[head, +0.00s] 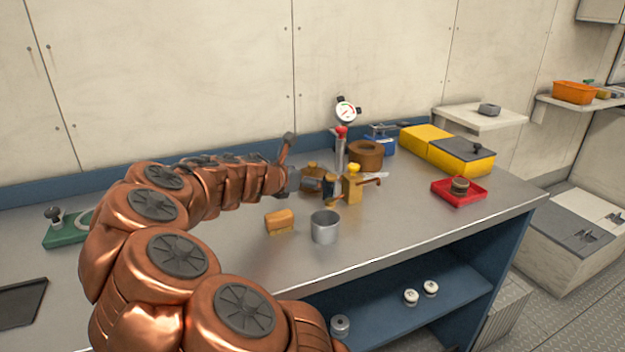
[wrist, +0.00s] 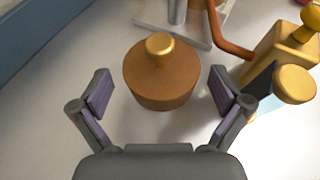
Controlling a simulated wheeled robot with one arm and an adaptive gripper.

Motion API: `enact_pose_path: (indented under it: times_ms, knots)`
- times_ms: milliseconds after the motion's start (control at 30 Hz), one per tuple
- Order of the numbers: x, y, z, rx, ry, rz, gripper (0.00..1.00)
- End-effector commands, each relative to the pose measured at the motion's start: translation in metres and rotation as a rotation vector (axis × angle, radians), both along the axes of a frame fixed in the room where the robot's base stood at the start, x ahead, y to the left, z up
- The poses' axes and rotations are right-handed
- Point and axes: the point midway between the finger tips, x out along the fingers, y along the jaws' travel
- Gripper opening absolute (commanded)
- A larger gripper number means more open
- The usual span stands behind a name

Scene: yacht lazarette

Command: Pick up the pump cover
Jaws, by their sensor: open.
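A round brown piece with a brass knob on top, which looks like the pump cover (wrist: 163,88), sits upright on the bench in the wrist view. In the head view the same pump cover (head: 312,173) is partly hidden by my gripper. My gripper (wrist: 160,95) is open, with one finger left of the cover and one right of it. Gaps show between both fingers and the cover, and nothing is held. In the head view my gripper (head: 305,184) is low over the bench, close beside the cover.
A brass valve fitting (head: 352,185) with a copper pipe stands just right of the cover. A gauge stand (head: 341,150) rises behind it. A red tray (head: 470,195) is farther right.

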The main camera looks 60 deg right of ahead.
Motion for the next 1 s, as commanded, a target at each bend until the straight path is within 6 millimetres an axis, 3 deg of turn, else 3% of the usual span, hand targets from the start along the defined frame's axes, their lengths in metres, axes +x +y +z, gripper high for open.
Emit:
enact_pose_path:
  times_ms: [200, 567, 1000]
  knots:
    - [-0.003, -0.019, -0.009, 0.000, 0.002, -0.003, 1.00]
    - [-0.003, -0.023, -0.010, 0.000, 0.001, -0.003, 1.00]
    - [-0.003, -0.023, -0.009, 0.000, 0.001, -0.002, 0.54]
